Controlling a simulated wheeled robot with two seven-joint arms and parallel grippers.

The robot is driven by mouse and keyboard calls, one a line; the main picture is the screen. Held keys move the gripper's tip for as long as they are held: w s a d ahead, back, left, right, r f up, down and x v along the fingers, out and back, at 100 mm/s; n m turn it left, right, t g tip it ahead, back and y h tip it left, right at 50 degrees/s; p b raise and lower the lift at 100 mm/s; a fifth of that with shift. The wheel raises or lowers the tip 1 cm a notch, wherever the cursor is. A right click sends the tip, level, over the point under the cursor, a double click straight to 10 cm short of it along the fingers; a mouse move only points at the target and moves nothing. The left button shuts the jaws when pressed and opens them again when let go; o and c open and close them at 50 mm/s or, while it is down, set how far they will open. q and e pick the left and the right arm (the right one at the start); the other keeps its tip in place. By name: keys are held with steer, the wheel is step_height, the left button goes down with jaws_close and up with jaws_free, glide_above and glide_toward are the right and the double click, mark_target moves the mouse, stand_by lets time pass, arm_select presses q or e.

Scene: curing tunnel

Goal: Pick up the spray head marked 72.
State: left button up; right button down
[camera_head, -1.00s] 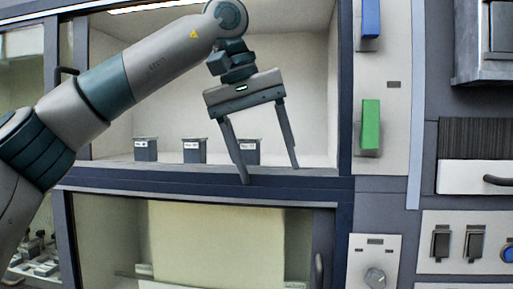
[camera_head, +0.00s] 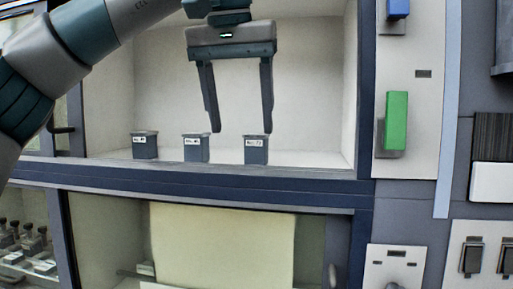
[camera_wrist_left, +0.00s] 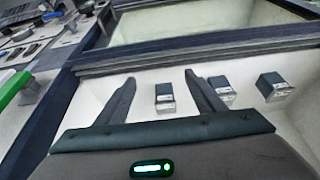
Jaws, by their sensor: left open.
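Three small dark grey spray heads with white labels stand in a row on the floor of the upper pale chamber. The right one (camera_head: 256,151) has a tiny label that seems to read 72; the middle one (camera_head: 195,151) and left one (camera_head: 144,149) have labels too small to read surely. My left gripper (camera_head: 240,131) points down, open and empty, its right finger overlapping the top of the right spray head. In the left wrist view, that spray head (camera_wrist_left: 165,97) appears between the open fingers (camera_wrist_left: 160,78), without visible contact. My right gripper is not in view.
The chamber's dark blue front sill (camera_head: 220,187) runs below the spray heads. A panel with a green handle (camera_head: 396,120) stands to the right. A lower glazed compartment holds a cream panel (camera_head: 222,245). The chamber floor right of the spray heads is clear.

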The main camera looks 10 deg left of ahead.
arm_select(q)
steer(key=p, duration=0.5)
glide_toward(257, 135)
steer(key=x, duration=0.5)
steer(key=shift+w+a, duration=0.3)
steer(key=shift+w+f, duration=0.2)
steer(key=shift+w, duration=0.1)
steer(key=shift+r, duration=0.1)
steer(key=shift+w, duration=0.3)
steer(key=shift+w+r+p, duration=0.1)
steer(key=shift+w+p, duration=0.35)
steer(key=p+x, duration=0.1)
steer(key=x, duration=0.3)
steer(key=shift+w+f, duration=0.1)
steer(key=shift+f, duration=0.2)
steer(key=shift+w+a+f, duration=0.1)
steer(key=shift+f, duration=0.25)
